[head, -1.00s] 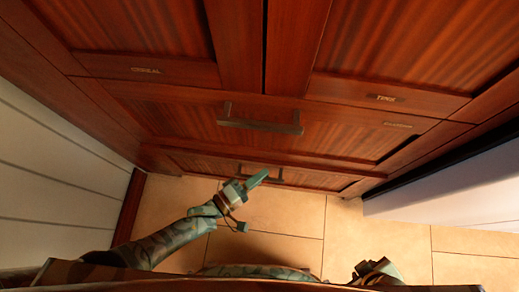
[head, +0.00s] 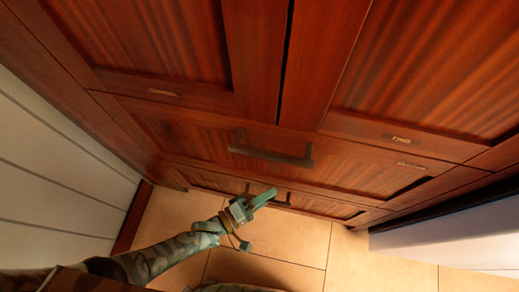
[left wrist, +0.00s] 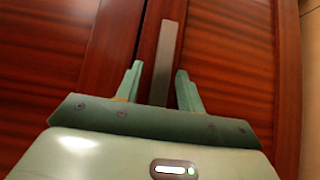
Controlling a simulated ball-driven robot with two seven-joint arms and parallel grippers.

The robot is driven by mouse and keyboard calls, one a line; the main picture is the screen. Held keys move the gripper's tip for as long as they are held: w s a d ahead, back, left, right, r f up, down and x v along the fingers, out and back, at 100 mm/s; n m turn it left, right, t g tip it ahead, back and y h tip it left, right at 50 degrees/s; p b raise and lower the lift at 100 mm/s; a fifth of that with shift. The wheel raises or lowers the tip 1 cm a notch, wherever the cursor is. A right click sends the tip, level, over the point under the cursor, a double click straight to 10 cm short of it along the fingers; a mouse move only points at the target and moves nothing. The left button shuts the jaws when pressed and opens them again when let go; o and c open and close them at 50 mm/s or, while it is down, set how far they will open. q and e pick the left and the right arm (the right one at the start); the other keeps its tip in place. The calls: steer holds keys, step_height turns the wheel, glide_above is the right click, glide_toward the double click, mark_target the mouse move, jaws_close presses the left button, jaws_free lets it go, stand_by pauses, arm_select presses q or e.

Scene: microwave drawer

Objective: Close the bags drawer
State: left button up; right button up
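Two wide wooden drawers sit one above the other low in the cabinet in the head view. The upper drawer (head: 350,158) has a dark bar handle (head: 270,152) and a small label too blurred to read. The lower drawer (head: 325,205) is partly hidden by my left gripper; no label shows on it. I cannot tell which is the bags drawer, or how far either stands out. My left gripper (head: 270,196) is at the lower drawer's front, by its handle (head: 283,201). In the left wrist view its fingers (left wrist: 158,72) are apart, with a grey handle bar (left wrist: 166,50) between them. My right gripper is out of view.
Cabinet doors (head: 150,40) with small labels rise above the drawers. A white panelled surface (head: 50,170) stands at the left and a pale, dark-edged unit (head: 450,235) at the right. The tiled floor (head: 290,240) before the drawers is clear.

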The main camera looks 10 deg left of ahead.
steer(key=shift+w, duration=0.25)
arm_select(q)
steer(key=shift+s, duration=0.1)
